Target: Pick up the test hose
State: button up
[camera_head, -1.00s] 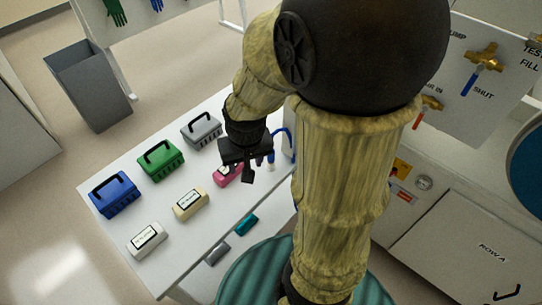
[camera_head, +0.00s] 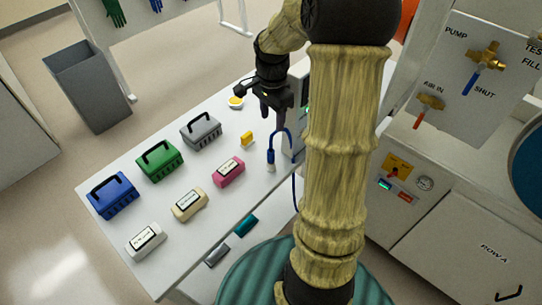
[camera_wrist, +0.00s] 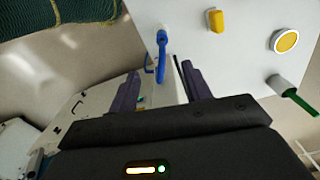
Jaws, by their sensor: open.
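The test hose looks to be the blue hose (camera_head: 272,150), which stands in a loop at the right end of the white table beside a pale box. A thin blue line runs down from it past the table edge. In the wrist view the blue hose (camera_wrist: 161,55) shows beyond and roughly between my fingers. My gripper (camera_head: 273,112) is open and empty, above and just behind the top of the loop. Its two dark fingers also show in the wrist view (camera_wrist: 160,76), apart from the hose as far as I can tell.
On the white table (camera_head: 220,212) stand blue (camera_head: 114,196), green (camera_head: 160,162) and grey (camera_head: 201,131) baskets. Pink (camera_head: 229,172), beige (camera_head: 189,204) and white (camera_head: 146,241) labelled cases stand before them. A yellow block (camera_head: 247,139) and a yellow disc (camera_head: 236,102) lie near the hose. A valve panel (camera_head: 480,85) is at right.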

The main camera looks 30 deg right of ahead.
aim_at(271, 150)
notch_tip(271, 150, down, 12)
jog(key=shift+f+p, duration=0.1)
jog(key=shift+p, duration=0.35)
jog(key=shift+w+f+p, duration=0.15)
jog(key=shift+f+p, duration=0.1)
jog(key=shift+f, duration=1.05)
jog(key=shift+w+f+p, duration=0.1)
jog(key=shift+f+p, duration=0.15)
jog(key=shift+f, duration=1.05)
grip_shut()
